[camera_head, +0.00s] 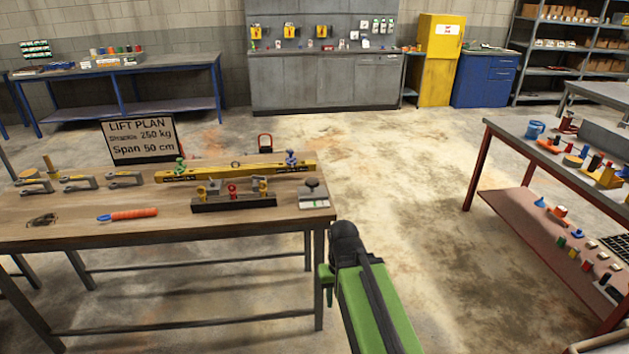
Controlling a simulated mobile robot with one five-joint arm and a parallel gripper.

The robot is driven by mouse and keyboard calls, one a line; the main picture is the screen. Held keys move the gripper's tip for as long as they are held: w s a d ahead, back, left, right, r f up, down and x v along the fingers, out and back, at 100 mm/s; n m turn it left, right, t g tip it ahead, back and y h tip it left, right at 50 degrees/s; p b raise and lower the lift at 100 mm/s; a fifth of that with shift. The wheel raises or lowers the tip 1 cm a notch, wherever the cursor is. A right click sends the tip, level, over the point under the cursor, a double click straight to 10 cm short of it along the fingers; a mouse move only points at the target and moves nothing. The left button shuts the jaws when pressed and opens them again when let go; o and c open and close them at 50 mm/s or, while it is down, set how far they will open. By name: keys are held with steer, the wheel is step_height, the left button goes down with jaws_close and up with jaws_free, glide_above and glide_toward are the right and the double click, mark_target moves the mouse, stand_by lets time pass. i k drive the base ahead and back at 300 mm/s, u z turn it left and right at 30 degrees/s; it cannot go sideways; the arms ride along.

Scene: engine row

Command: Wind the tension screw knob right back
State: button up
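A dark round knob (312,184) stands upright on a small pale block (313,202) at the right front corner of the wooden workbench (270,222). It is the likeliest tension screw knob, but I cannot be sure. How far its screw is wound is too small to tell. My green and black arm rises from the lower right, just off the bench's right end, below and right of the knob. My gripper's fingers do not show. Nothing of mine touches the knob.
Left of the knob lie a dark rack (234,202) with small fittings, a yellow beam (240,172), several shackles and an orange-handled tool (133,214). A lift plan sign (142,139) stands behind. The floor is clear between this bench and the red-framed table (550,160).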

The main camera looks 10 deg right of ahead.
mark_target(312, 182)
steer(key=u, duration=0.05)
steer(key=i, duration=1)
steer(key=u, duration=1.9)
steer(key=k, duration=1.05)
steer(key=u, duration=0.3)
steer(key=i, duration=1)
